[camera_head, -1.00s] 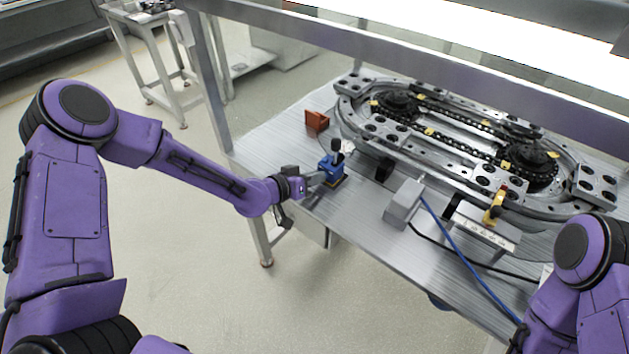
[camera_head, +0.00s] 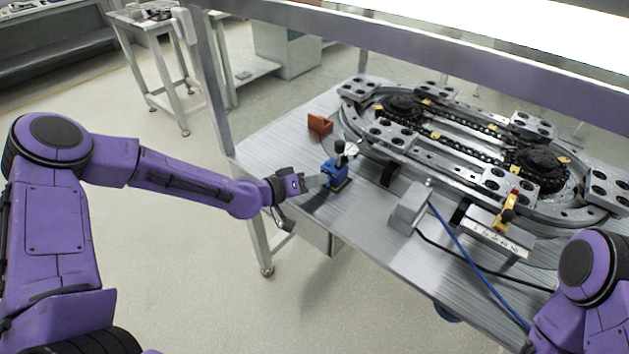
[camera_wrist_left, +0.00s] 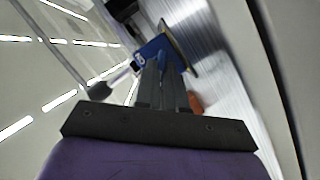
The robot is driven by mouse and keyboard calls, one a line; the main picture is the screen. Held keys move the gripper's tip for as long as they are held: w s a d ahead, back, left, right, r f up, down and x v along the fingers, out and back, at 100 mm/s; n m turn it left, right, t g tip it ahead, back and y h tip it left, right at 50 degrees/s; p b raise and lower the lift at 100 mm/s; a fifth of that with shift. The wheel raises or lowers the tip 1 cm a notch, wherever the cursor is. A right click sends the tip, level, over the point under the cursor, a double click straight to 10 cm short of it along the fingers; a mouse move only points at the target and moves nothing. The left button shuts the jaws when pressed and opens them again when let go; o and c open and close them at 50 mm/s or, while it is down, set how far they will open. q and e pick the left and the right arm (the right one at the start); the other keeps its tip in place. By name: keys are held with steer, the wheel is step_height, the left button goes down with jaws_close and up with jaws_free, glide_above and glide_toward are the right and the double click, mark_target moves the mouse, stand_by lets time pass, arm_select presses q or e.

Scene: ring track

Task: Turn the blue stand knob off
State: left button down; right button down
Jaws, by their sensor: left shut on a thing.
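The blue stand (camera_head: 336,173) stands on the metal table near its left front edge, with a dark upright piece and a pale part at its top. My left gripper (camera_head: 322,180) reaches it from the left, its fingers shut on the blue stand's knob; the fingers hide the knob itself. In the left wrist view the blue stand (camera_wrist_left: 158,48) shows just beyond the closed fingertips (camera_wrist_left: 163,68), with a dark-tipped lever (camera_wrist_left: 103,88) to the left. My right arm shows at the lower right, but its gripper is out of view.
An oval ring track (camera_head: 470,145) with chains and metal blocks fills the back right of the table (camera_head: 290,140). A grey box (camera_head: 409,207) and a blue cable (camera_head: 465,255) are to the right.

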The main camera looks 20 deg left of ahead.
arm_select(q)
steer(key=c, duration=1.2)
jaws_free()
steer(key=shift+s+a+r, duration=0.2)
steer(key=shift+s+a, duration=0.05)
steer(key=shift+s, duration=0.05)
steer(key=p+v, duration=0.2)
steer(key=v, duration=0.7)
steer(key=shift+s+a+r+p, duration=0.1)
steer(key=shift+s+a+p, duration=0.05)
steer(key=shift+s+p, duration=0.15)
